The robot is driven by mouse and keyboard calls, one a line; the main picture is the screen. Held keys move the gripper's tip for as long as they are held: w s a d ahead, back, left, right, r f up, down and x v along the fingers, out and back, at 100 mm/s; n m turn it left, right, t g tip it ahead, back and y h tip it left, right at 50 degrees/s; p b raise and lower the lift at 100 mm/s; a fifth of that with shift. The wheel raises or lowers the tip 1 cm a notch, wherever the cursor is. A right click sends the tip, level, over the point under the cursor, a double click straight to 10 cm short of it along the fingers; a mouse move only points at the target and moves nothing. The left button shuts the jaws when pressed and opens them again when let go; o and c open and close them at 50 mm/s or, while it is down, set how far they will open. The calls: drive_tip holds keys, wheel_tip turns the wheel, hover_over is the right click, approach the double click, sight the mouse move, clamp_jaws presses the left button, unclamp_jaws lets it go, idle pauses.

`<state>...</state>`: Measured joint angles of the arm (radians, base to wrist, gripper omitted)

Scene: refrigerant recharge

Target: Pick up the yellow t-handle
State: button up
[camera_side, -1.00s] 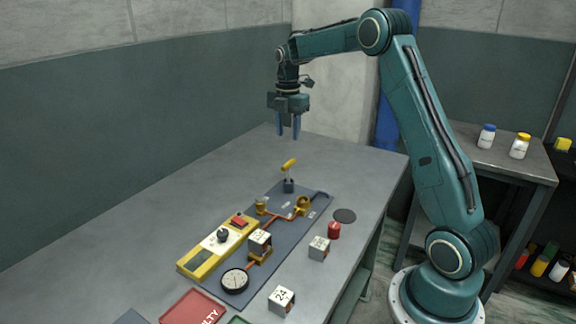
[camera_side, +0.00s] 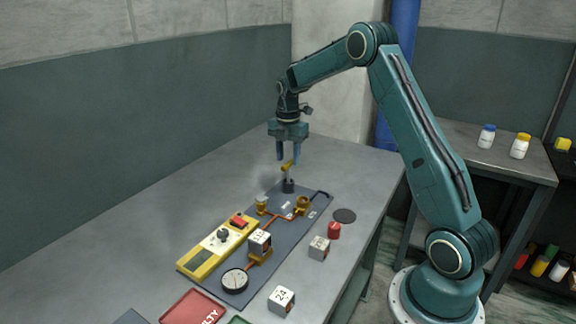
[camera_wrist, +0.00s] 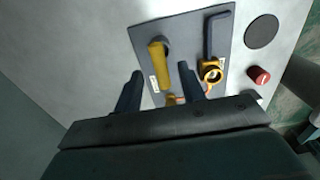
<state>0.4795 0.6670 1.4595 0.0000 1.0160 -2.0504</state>
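The yellow t-handle (camera_side: 287,166) stands upright on a grey stem in a dark socket (camera_side: 288,187) at the far end of the dark panel. In the wrist view the t-handle (camera_wrist: 158,62) shows as a yellow bar just beyond my fingertips. My gripper (camera_side: 288,154) points down above it, with its two blue fingers apart and nothing between them. In the wrist view my gripper (camera_wrist: 160,75) spans both sides of the handle's line. I cannot tell whether the fingertips overlap the top of the bar.
The panel (camera_side: 270,275) carries a brass fitting (camera_side: 303,205), copper pipes, a gauge (camera_side: 235,281) and a block. A yellow control box (camera_side: 200,262) lies along its left side. The table left is clear.

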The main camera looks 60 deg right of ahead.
sight(288, 176)
drive_tip(key=shift+f, duration=0.3)
drive_tip(key=shift+f, duration=2.6)
clamp_jaws()
